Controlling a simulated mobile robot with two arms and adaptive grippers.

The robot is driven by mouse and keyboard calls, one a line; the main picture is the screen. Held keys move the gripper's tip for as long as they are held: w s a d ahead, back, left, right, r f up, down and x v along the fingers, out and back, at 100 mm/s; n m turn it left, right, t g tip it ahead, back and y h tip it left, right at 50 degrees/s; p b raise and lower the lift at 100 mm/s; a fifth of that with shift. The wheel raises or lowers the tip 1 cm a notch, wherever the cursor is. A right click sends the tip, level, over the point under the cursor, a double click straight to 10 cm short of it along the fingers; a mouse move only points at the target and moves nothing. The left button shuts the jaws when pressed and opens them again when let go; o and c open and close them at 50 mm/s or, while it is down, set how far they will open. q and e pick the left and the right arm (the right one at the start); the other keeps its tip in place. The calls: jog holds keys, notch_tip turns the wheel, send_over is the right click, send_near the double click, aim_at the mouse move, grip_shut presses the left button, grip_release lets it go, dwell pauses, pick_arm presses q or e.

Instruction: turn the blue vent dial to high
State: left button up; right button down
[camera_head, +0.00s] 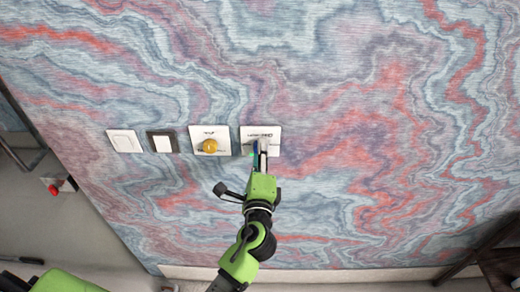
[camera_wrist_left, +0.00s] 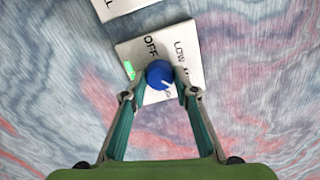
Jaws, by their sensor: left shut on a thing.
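The blue vent dial (camera_wrist_left: 159,73) sits on a white wall plate (camera_wrist_left: 130,50) marked OFF, LOW and a further word partly hidden by a finger. A short white mark on the dial points toward the lower right in the left wrist view. My left gripper (camera_wrist_left: 160,86) is shut on the dial, one finger on each side. In the head view my left gripper (camera_head: 263,151) reaches up to the rightmost plate (camera_head: 247,131) and hides most of the dial. My right gripper is in neither view.
Left of the vent plate are a plate with a yellow knob (camera_head: 210,146), a dark-framed switch (camera_head: 162,142) and a white switch (camera_head: 124,141). The marbled wall (camera_head: 380,130) to the right is clear. A dark piece of furniture (camera_head: 500,262) stands at the lower right.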

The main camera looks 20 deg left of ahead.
pick_arm(q)
jog(key=shift+w+r+m+p, duration=0.1)
jog(key=shift+m+p, duration=0.15)
jog(key=shift+m, duration=1.1)
jog(key=shift+s+r+m+p, duration=0.15)
jog(key=shift+m+p, duration=0.15)
jog(key=shift+m, duration=1.1)
jog(key=shift+w+r+m+p, duration=0.15)
jog(key=shift+m+p, duration=0.1)
jog(key=shift+m, duration=1.1)
jog(key=o, duration=1.1)
jog(key=v, duration=1.1)
jog(key=shift+s+d+f, duration=0.1)
jog(key=shift+s+f, duration=0.2)
jog(key=shift+s, duration=0.05)
jog(key=shift+f, duration=0.1)
